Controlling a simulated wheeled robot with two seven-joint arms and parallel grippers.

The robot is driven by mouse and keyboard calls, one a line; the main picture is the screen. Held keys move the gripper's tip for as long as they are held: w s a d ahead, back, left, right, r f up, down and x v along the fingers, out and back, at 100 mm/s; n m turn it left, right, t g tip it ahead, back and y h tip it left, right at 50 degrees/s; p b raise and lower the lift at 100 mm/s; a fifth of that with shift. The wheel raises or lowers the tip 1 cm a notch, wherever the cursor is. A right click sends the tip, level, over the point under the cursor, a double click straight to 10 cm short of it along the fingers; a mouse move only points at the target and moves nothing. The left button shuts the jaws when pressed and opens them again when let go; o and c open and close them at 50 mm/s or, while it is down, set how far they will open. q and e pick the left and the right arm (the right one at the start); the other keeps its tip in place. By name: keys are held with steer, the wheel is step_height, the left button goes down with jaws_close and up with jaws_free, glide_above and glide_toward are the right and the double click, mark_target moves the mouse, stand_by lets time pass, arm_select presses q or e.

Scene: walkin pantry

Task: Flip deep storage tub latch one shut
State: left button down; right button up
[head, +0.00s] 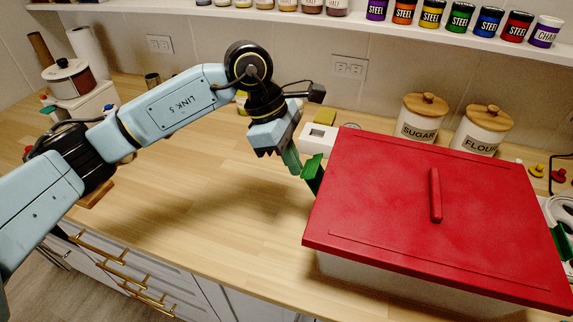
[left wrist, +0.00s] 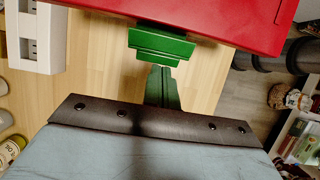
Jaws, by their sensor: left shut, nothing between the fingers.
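The deep storage tub (head: 400,283) has a whitish body and stands on the wooden counter under a red lid (head: 380,190). Its green latch (head: 313,172) is on the tub's left side and sticks outward from under the lid's edge. In the left wrist view, the latch (left wrist: 162,45) lies just beyond my fingertips. My left gripper (head: 295,163) has green fingers and is shut and empty, just left of the latch. In the left wrist view, the gripper (left wrist: 161,75) points at the latch; I cannot tell whether they touch. My right gripper is out of view.
Sugar (head: 421,120) and flour (head: 482,131) canisters stand behind the tub. A white box (head: 318,138) sits behind the latch. Another green latch (head: 557,215) shows at the tub's right edge. A shelf of cans (head: 460,17) runs above. The counter left of the tub is mostly clear.

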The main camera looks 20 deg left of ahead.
arm_select(q)
steer(key=shift+d+r+b, duration=0.35)
steer(key=shift+d+b, duration=0.1)
steer(key=shift+d, duration=0.1)
steer(key=shift+a+r, duration=0.1)
steer(key=shift+r, duration=0.1)
steer(key=shift+r+p, duration=0.55)
steer(key=shift+r, duration=0.15)
